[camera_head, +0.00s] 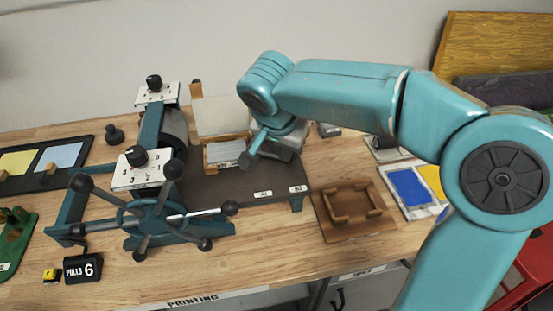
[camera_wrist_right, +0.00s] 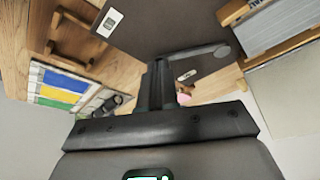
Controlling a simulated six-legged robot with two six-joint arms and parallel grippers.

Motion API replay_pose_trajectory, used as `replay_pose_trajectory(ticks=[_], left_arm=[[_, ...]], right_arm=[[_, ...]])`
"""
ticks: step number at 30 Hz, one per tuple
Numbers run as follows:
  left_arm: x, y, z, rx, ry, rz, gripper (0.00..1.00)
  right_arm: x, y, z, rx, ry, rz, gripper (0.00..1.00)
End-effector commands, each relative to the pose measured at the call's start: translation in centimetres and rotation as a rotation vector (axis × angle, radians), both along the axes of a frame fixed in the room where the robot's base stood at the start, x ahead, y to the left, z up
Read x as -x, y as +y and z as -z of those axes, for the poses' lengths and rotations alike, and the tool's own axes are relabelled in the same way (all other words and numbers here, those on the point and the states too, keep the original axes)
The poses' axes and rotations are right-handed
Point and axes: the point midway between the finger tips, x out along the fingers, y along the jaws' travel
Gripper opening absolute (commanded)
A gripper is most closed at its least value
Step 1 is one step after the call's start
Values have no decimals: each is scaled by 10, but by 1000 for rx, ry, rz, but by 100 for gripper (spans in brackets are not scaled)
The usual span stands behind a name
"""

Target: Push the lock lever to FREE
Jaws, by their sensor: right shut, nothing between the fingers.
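The teal press (camera_head: 160,130) stands at left centre of the bench with its spoked handwheel (camera_head: 155,212) in front. I cannot pick out the lock lever for certain. In the right wrist view a dark bar with a rounded end (camera_wrist_right: 222,52) lies across the bed beside my fingers. My right gripper (camera_head: 248,158) is shut and empty above the back right of the bed; it also shows in the wrist view (camera_wrist_right: 157,85). My left gripper is out of view.
A paper tray (camera_head: 238,141) stands behind the bed. A wooden frame (camera_head: 328,225) lies to its right, then blue and yellow colour cards (camera_head: 408,188). A black "PULLS 6" counter (camera_head: 82,267) sits at front left. Bare bench (camera_head: 265,245) lies in front of the bed.

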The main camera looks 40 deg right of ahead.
Motion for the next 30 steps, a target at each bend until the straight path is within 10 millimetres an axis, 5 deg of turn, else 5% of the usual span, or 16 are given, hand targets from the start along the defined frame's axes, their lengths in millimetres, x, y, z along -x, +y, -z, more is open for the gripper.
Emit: replay_pose_trajectory(ticks=[9,30], left_arm=[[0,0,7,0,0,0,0],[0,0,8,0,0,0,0]], right_arm=[[-9,-22,1,-1,2,-247,0],[-22,-37,1,-1,4,-243,0]])
